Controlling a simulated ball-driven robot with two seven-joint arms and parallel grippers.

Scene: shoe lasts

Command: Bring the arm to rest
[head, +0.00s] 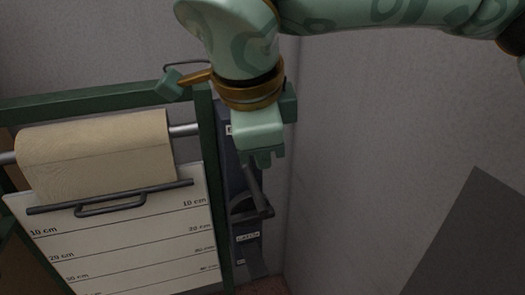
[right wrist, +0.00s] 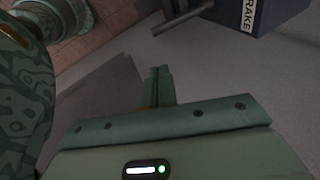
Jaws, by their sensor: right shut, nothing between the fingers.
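My right arm comes in from the right at the top of the head view, pale green with darker patterns and a brass-coloured band at the wrist. My right gripper (head: 263,158) points down, its fingers together with nothing between them. The closed fingers also show in the right wrist view (right wrist: 158,86). In the head view the gripper is in front of the upper part of a dark blue-grey box with a lever (head: 245,240), hiding some of it. I cannot tell whether they touch. My left gripper is not in view.
A green frame (head: 213,190) at the left carries a roll of tan material (head: 95,155) on a metal bar. A white board with centimetre marks (head: 120,240) hangs below it. A grey wall stands behind and right. The box's label, ending in "RAKE", shows in the wrist view (right wrist: 250,12).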

